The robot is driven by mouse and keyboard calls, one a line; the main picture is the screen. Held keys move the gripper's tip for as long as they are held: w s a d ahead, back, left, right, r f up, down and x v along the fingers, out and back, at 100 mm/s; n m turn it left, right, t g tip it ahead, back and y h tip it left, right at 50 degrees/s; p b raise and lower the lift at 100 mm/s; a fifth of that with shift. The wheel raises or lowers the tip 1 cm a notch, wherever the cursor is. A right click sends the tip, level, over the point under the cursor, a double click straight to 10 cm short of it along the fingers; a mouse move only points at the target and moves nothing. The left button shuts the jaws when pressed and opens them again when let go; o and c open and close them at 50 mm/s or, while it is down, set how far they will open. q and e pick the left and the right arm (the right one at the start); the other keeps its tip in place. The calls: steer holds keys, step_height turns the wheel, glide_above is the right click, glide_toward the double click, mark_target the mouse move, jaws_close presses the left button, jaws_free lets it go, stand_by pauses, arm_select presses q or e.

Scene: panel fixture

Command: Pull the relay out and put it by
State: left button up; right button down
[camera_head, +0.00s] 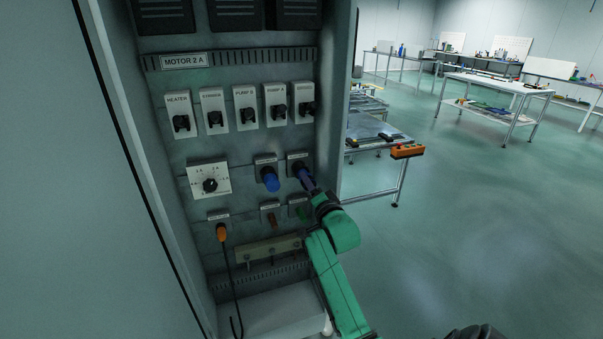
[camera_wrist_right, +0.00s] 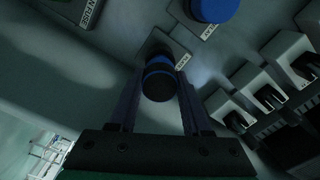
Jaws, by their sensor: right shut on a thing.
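The relay (camera_wrist_right: 159,78), a round blue-and-black body, is between the fingers of my right gripper (camera_wrist_right: 159,95) in the wrist view. It is in front of a labelled socket plate on the panel (camera_wrist_right: 110,55). I cannot tell how deep it sits in the socket. In the head view my right gripper (camera_head: 305,180) is shut at the right-hand socket (camera_head: 297,158) of the middle row and hides most of the relay. A similar blue part (camera_head: 270,178) sits in the socket to its left. My left gripper is not in view.
Several black-handled switches (camera_head: 243,108) line the panel above, with a rotary dial (camera_head: 209,181) at left. An orange plug (camera_head: 221,232) with a hanging cable is lower left. Right of the cabinet, a table (camera_head: 368,150) holds dark items and an orange button box (camera_head: 407,151).

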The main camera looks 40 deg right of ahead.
steer(key=shift+p+v, duration=0.7)
steer(key=shift+v, duration=0.55)
steer(key=p+v, duration=0.2)
steer(key=v, duration=0.3)
steer(key=shift+p, duration=0.4)
